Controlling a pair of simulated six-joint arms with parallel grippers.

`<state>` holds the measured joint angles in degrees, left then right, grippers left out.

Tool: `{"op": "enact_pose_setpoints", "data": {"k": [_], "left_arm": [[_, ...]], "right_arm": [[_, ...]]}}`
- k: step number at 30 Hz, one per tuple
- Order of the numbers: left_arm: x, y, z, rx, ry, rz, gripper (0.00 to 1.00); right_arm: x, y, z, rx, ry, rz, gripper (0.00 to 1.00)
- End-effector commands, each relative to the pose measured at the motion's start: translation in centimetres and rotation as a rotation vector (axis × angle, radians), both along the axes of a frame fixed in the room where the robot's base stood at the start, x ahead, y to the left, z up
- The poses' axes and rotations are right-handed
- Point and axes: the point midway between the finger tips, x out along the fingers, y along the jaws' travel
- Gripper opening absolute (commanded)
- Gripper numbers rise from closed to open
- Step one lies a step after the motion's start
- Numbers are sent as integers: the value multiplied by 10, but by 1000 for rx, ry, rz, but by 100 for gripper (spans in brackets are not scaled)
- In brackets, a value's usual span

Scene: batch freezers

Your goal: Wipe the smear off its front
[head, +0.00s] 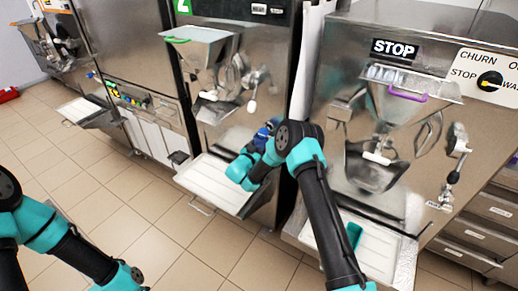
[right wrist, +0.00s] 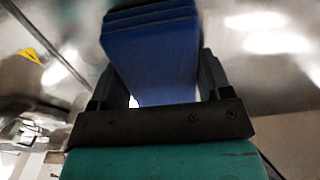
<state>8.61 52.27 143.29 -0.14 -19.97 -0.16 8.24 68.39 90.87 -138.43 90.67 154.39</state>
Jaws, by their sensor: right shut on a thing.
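My right gripper (head: 264,138) is in front of the middle machine (head: 238,80), the one with a green 2 sign, low on its front by the right edge. It is shut on a blue folded cloth (right wrist: 155,62), which stands out between the two fingers in the right wrist view. In the head view only a small dark blue part shows there, and I cannot tell whether it touches the steel. I make out no clear smear; my arm and reflections hide part of the front. My left arm shows at the lower left, with its gripper out of frame.
A white drip tray (head: 213,186) juts out below the middle machine's spout. The right machine has a STOP sign (head: 394,49), a purple-handled hopper lid (head: 406,94) and its own tray (head: 372,250). The tiled floor (head: 130,215) between my arms is clear.

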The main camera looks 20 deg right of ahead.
Motion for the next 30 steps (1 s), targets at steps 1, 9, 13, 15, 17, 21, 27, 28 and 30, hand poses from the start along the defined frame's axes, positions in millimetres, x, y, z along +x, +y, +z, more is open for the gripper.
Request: {"op": "enact_pose_setpoints", "data": {"k": [1,9,13,15,17,21,27,28,30], "left_arm": [[0,0,0,0,0,0,43],[0,0,0,0,0,0,43],[0,0,0,0,0,0,43],[0,0,0,0,0,0,43],[0,0,0,0,0,0,43],[0,0,0,0,0,0,43],[0,0,0,0,0,0,43],[0,0,0,0,0,0,43],[0,0,0,0,0,0,43]], "right_arm": [[0,-1,0,1,-1,-1,53],[5,3,0,0,-2,-1,53],[12,8,1,2,-2,-2,53],[16,12,0,1,-2,-1,53],[19,15,0,0,-2,0,53],[26,21,1,1,-3,-1,53],[29,23,0,1,-1,-1,53],[29,23,0,1,-1,-1,53],[29,23,0,1,-1,-1,53]]}}
